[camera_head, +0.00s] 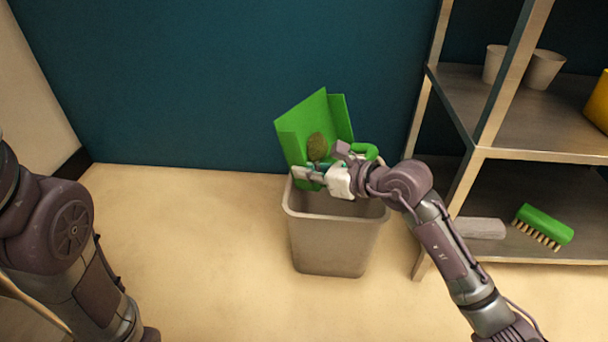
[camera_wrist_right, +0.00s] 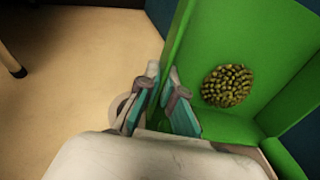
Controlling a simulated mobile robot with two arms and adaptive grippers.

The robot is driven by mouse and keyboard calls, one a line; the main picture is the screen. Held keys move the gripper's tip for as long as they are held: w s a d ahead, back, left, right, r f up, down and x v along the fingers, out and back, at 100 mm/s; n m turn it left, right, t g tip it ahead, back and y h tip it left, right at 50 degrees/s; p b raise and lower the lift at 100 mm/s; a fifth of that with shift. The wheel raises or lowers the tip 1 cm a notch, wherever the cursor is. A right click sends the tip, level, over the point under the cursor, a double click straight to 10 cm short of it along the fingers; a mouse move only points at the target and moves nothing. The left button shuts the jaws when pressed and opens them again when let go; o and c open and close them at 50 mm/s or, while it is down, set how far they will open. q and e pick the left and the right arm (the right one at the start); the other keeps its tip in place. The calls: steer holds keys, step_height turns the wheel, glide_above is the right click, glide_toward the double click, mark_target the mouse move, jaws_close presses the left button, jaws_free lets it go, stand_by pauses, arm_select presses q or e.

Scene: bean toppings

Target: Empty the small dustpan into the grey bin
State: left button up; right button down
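The green dustpan (camera_head: 303,122) is above the back of the grey bin (camera_head: 330,246), tilted steeply with its pan upward. A round clump of green-brown beans (camera_head: 317,146) is on the pan; it also shows in the right wrist view (camera_wrist_right: 227,86). My right gripper (camera_head: 310,176) is at the dustpan's lower part, over the bin's opening. In the right wrist view its fingers (camera_wrist_right: 160,100) are close together at the dustpan's side wall and appear closed on it. The bin's inside is mostly hidden. My left gripper is out of view; only its arm shows.
A metal shelf unit (camera_head: 480,155) stands to the right. It holds two cups (camera_head: 544,69), a green brush (camera_head: 544,224) and a grey block (camera_head: 480,228). A blue wall is close behind the bin. The floor left of the bin is clear.

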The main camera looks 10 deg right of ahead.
mark_target(318, 190)
steer(key=shift+s+d+f+b, duration=0.1)
steer(key=shift+f+b, duration=0.2)
steer(key=shift+b, duration=0.2)
steer(key=shift+s+d+f+t+y+b, duration=0.25)
steer(key=shift+s+f+t+y+b, duration=0.05)
steer(key=shift+t+y+b, duration=0.4)
steer(key=shift+s+d+f+t+y, duration=0.15)
steer(key=shift+d+t+y, duration=0.05)
steer(key=shift+t+y, duration=0.1)
steer(key=shift+s+d+f+t+y, duration=0.1)
steer(key=shift+s+d+t+y, duration=0.1)
steer(key=shift+t+y, duration=0.35)
steer(key=shift+s+d+t+y, duration=0.2)
steer(key=shift+t+y, duration=0.25)
steer(key=shift+t, duration=0.1)
steer(key=shift+d, duration=0.1)
